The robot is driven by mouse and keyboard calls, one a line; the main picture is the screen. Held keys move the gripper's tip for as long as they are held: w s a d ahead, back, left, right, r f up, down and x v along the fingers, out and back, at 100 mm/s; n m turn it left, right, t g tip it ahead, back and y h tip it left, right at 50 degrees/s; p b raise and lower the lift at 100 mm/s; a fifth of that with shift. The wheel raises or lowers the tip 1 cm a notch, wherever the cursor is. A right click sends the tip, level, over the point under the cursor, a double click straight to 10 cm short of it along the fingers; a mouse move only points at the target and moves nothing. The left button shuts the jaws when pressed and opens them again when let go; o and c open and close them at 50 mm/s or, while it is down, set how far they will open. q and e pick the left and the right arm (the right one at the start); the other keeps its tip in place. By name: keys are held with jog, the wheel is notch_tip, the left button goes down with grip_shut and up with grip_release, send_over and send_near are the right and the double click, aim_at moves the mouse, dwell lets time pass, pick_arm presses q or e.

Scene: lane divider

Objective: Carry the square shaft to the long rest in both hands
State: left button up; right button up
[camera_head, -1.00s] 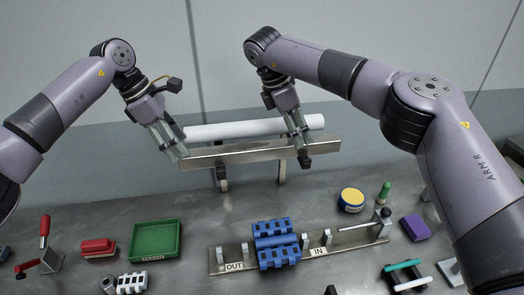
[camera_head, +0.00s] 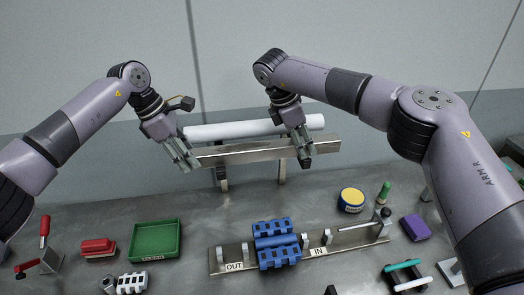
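A long grey metal bar with a square-looking section (camera_head: 255,154), which I take for the square shaft, lies level across the back of the bench. Two grey posts (camera_head: 282,173) show below it; I cannot tell whether they are the long rest. My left gripper (camera_head: 188,164) is at the bar's left end, its fingers in front of and hiding that end. My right gripper (camera_head: 304,160) points down at the bar near its right end, its dark fingertip in front of the bar. Whether either gripper is closed on it is not clear.
A white tube (camera_head: 250,128) lies just behind the bar. In front stand a plate with OUT and IN labels (camera_head: 345,236), a blue ribbed block (camera_head: 275,243), a green tray (camera_head: 133,241), red blocks (camera_head: 97,248) and a yellow-topped round tin (camera_head: 351,199). The bench between is clear.

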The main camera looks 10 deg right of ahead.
pick_arm(q)
grip_shut()
pick_arm(e)
grip_shut()
pick_arm(q)
jog(key=shift+r, duration=0.15)
pick_arm(e)
jog(key=shift+r, duration=0.1)
